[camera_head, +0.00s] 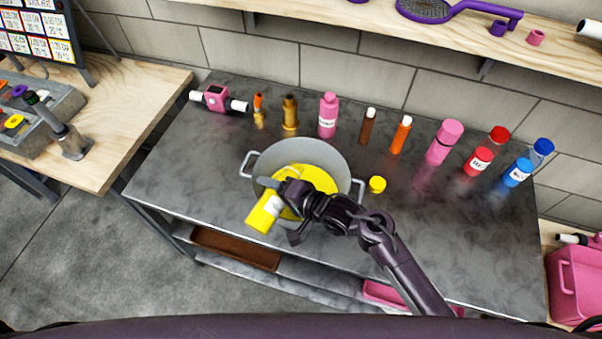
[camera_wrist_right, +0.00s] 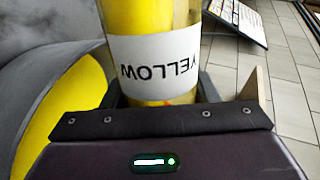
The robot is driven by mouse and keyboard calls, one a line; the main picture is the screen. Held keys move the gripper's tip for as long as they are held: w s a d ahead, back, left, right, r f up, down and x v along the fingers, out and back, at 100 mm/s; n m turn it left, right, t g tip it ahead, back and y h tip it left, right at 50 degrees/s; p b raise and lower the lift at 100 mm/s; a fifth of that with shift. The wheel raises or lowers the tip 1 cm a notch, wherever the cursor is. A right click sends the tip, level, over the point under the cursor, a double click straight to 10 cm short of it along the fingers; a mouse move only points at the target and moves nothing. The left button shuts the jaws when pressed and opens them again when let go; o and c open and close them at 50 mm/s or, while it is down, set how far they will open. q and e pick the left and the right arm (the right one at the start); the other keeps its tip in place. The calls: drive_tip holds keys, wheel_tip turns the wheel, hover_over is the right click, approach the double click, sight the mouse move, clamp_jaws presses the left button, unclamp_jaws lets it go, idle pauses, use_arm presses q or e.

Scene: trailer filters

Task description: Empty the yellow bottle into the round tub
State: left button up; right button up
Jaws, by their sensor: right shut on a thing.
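The yellow bottle (camera_head: 261,219) is held tilted over the near side of the round tub in the head view. Its label reading YELLOW shows upside down in the right wrist view (camera_wrist_right: 155,62). My right gripper (camera_head: 283,203) is shut on the bottle around its label. The round grey metal tub (camera_head: 338,158) stands on the table with a handle at each side, and yellow liquid (camera_head: 318,178) covers its bottom. The liquid also shows at the left of the wrist view (camera_wrist_right: 62,118). The bottle's mouth is hard to make out. My left gripper is not in view.
A yellow cap (camera_head: 377,184) lies on the dark table (camera_head: 440,220) right of the tub. A pink bottle (camera_head: 328,115), orange and brown bottles, and red and blue containers stand along the back.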

drive_tip(key=shift+m+g+p, duration=0.3)
drive_tip(key=shift+m+p, duration=0.1)
drive_tip(key=shift+p, duration=0.25)
idle(1.5)
drive_tip(key=shift+w+d+r+m+g+y+p, duration=0.15)
drive_tip(key=shift+r+m+g+y+p, duration=0.35)
drive_tip(key=shift+p, duration=0.9)
idle(1.2)
drive_tip(key=shift+m, duration=0.4)
idle(0.3)
drive_tip(key=shift+w+d+m+g+p, duration=0.1)
drive_tip(key=shift+w+m+g+p, duration=0.1)
drive_tip(key=shift+m+g+p, duration=0.25)
idle(0.5)
drive_tip(key=shift+w+r, duration=0.15)
drive_tip(key=shift+r, duration=0.05)
idle(0.3)
drive_tip(key=shift+w+d+r+m+y, duration=0.2)
drive_tip(key=shift+r+m+y, duration=0.2)
drive_tip(key=shift+m, duration=0.25)
idle(0.5)
